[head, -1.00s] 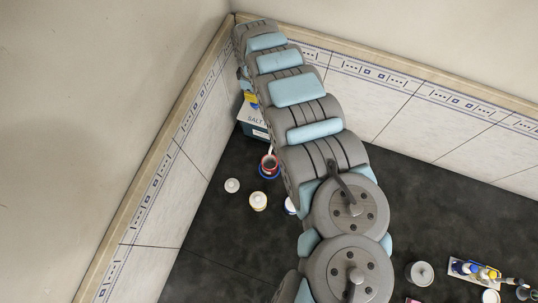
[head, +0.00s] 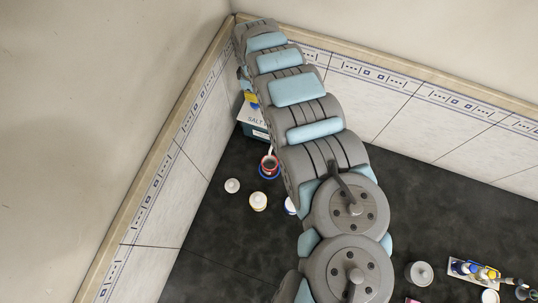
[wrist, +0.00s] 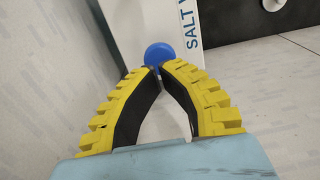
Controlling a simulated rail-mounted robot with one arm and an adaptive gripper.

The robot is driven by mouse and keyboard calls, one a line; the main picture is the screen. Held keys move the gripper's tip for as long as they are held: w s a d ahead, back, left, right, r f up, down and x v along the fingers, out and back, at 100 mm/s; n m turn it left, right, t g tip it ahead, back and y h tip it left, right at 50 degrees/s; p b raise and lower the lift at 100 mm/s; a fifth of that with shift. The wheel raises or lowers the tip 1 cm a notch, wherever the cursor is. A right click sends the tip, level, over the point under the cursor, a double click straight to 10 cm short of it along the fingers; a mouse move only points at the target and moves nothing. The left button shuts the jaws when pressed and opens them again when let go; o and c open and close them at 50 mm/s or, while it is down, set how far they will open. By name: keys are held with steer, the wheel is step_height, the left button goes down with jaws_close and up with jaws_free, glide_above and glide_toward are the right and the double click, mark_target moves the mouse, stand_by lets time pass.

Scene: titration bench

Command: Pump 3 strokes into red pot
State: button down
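A red pot (head: 269,163) with a dark inside stands on a blue ring-like base (head: 268,175) on the dark bench, left of my arm. A white spout-like piece (head: 271,150) shows just above it. A white and teal box lettered "SALT" (head: 254,119) stands behind it, and its lettered white face shows in the wrist view (wrist: 188,22). A round blue knob (wrist: 160,52) lies just beyond my fingertips; contact cannot be told. My gripper (wrist: 155,69) has its yellow fingertips together with nothing visible between them. In the head view it is mostly hidden by my arm.
A white-lidded jar (head: 232,186) and a yellow-rimmed white jar (head: 258,201) stand in front of the red pot. A blue-rimmed jar (head: 290,206) is partly behind my arm. A rack of small bottles (head: 473,271) and a grey-white container (head: 420,273) are at right. Tiled walls close the corner.

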steer(key=shift+f+b, duration=0.35)
steer(key=shift+f, duration=0.3)
steer(key=shift+f, duration=0.35)
steer(key=shift+f+b, duration=0.35)
steer(key=shift+b, duration=0.1)
steer(key=shift+f, duration=0.35)
steer(key=shift+f+b, duration=0.7)
steer(key=shift+r, duration=0.15)
steer(key=shift+r+p, duration=2.05)
steer(key=shift+r, duration=0.4)
steer(key=shift+f, duration=0.3)
